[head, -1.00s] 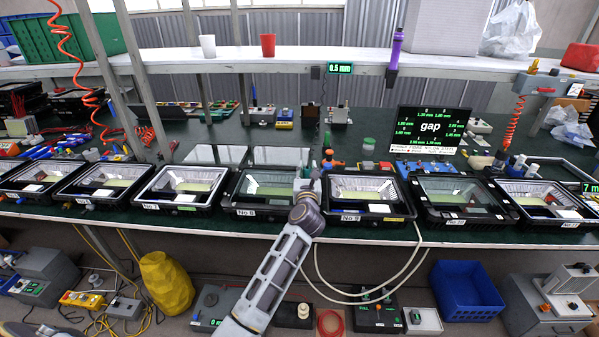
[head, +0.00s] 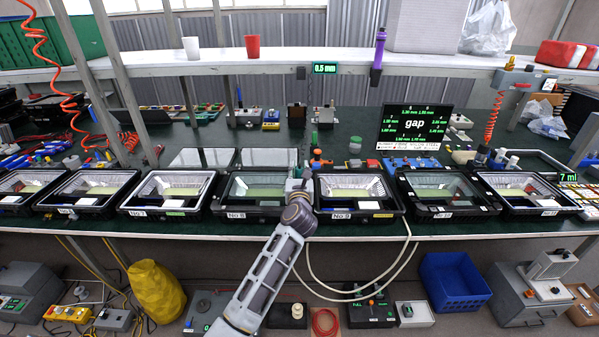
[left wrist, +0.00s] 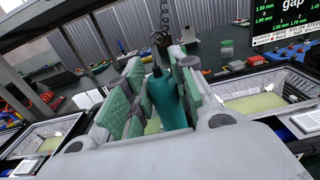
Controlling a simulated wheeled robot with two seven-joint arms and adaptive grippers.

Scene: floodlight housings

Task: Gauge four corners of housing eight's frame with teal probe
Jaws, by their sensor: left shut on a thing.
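Housing eight (head: 226,206), a black frame with a glass front labelled No 8, lies on the green bench in the row of housings. My left gripper (head: 299,184) is at its right end, beside housing nine (head: 361,213). In the left wrist view the fingers (left wrist: 160,92) are closed around the teal probe (left wrist: 166,98), with a dark coiled cord rising behind it. The probe's tip is hidden, so I cannot tell whether it touches the frame. My right gripper is not in view.
More housings stand close on both sides, including No 7 (head: 169,191). A gap screen (head: 414,126) with several green readings stands behind. A 0.5 mm display (head: 324,69) hangs at the shelf edge. A white cable loops below the bench front.

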